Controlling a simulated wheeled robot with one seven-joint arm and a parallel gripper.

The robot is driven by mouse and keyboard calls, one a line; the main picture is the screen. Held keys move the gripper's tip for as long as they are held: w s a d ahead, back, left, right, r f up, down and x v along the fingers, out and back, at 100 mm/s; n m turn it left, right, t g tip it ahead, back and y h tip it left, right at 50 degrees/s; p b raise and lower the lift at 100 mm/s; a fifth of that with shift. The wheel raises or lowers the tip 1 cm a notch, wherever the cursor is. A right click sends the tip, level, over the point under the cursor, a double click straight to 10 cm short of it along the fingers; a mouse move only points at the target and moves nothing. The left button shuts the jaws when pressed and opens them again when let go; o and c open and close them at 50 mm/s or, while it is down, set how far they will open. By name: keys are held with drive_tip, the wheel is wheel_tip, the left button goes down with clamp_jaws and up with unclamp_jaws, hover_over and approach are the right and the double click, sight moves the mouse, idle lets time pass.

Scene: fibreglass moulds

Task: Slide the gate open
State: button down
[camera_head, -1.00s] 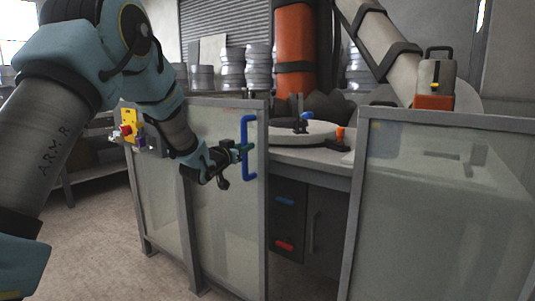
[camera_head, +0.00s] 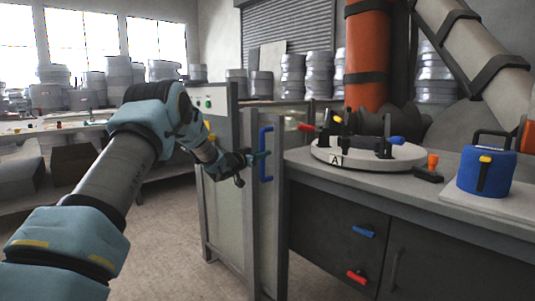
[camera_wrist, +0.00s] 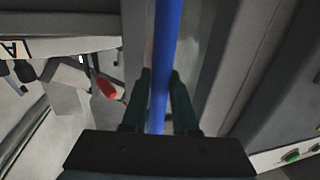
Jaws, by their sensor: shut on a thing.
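The gate (camera_head: 268,225) is a grey-framed panel at the centre of the head view, seen nearly edge-on. Its blue upright handle (camera_head: 264,140) stands near the gate's right edge. My gripper (camera_head: 260,157) reaches it from the left and is shut around the bar. In the wrist view, the blue bar (camera_wrist: 164,35) runs between the two dark green fingers of my gripper (camera_wrist: 161,80). To the right of the gate, the opening onto the workbench is clear of any panel in the head view.
An orange column (camera_head: 367,60) stands behind. A control box with a green button (camera_head: 209,103) is behind the gate. Open floor (camera_head: 160,245) lies left.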

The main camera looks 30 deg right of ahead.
drive_tip(key=shift+w+a, duration=0.2)
drive_tip(key=shift+w, duration=0.45)
drive_tip(key=c, duration=0.7)
unclamp_jaws()
drive_tip(key=v, duration=1)
drive_tip(key=shift+s+a, duration=0.25)
drive_tip(key=shift+a, duration=0.05)
